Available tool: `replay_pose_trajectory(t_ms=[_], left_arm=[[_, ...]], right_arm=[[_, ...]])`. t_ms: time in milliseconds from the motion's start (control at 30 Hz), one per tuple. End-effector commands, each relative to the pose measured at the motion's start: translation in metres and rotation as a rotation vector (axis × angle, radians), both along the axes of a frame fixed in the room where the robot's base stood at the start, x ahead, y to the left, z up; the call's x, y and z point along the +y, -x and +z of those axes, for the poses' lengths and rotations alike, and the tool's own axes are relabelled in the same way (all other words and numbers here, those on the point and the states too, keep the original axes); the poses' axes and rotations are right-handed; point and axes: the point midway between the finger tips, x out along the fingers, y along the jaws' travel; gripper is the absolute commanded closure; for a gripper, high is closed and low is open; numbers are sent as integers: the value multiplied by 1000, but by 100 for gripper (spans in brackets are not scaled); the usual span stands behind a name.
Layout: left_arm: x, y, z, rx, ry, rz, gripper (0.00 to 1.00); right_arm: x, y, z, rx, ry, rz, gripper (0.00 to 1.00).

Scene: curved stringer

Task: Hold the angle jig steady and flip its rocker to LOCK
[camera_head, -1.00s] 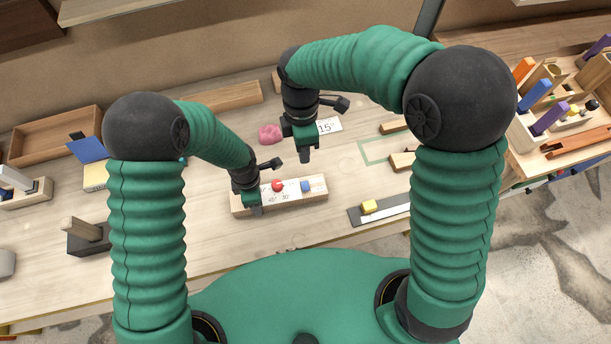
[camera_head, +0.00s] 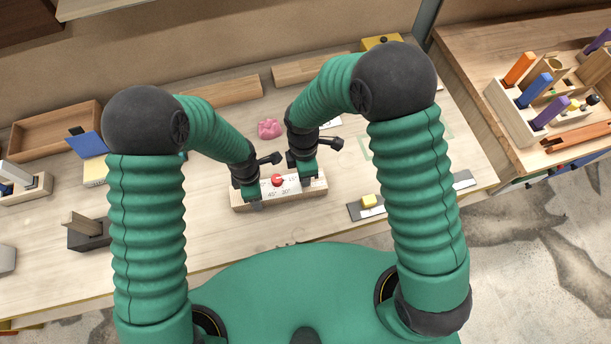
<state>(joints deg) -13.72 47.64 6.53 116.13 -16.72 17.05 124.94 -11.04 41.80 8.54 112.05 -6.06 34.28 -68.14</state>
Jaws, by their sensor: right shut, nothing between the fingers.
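The angle jig (camera_head: 283,200) is a pale wooden block lying on the bench, with a white angle scale on top and a red knob (camera_head: 278,180) near its middle. My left gripper (camera_head: 255,202) is at the jig's left end, with a finger down against its front side; its other finger is hidden, so I cannot tell how far it is closed. My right gripper (camera_head: 307,181) is shut and empty, pointing down over the right part of the jig. It covers the blue rocker, so the rocker's position is hidden. I cannot tell whether its tips touch it.
A pink lump (camera_head: 270,128) lies behind the jig. The bench between the peg block and the jig is clear.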

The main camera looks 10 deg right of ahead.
Motion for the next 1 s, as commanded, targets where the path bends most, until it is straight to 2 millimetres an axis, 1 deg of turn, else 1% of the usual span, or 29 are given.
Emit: replay_pose_trajectory(t_ms=[267, 400, 633, 767, 1000], left_arm=[[-1, -1, -2, -3, 2, -5, 100], [-1, -1, -2, -3, 2, -5, 100], [-1, -1, -1, -3, 2, -5, 100], [-1, -1, -1, -2, 1, -5, 100], [-1, 0, -1, 0, 1, -7, 100]], right_arm=[[0, 0, -2, 0, 0, 0, 100], [-1, 3, -7, 1, 1, 1, 100], [-1, 3, -8, 3, 1, 0, 100], [-1, -1, -8, 3, 1, -1, 100], [-1, -14, -6, -3, 0, -2, 100]])
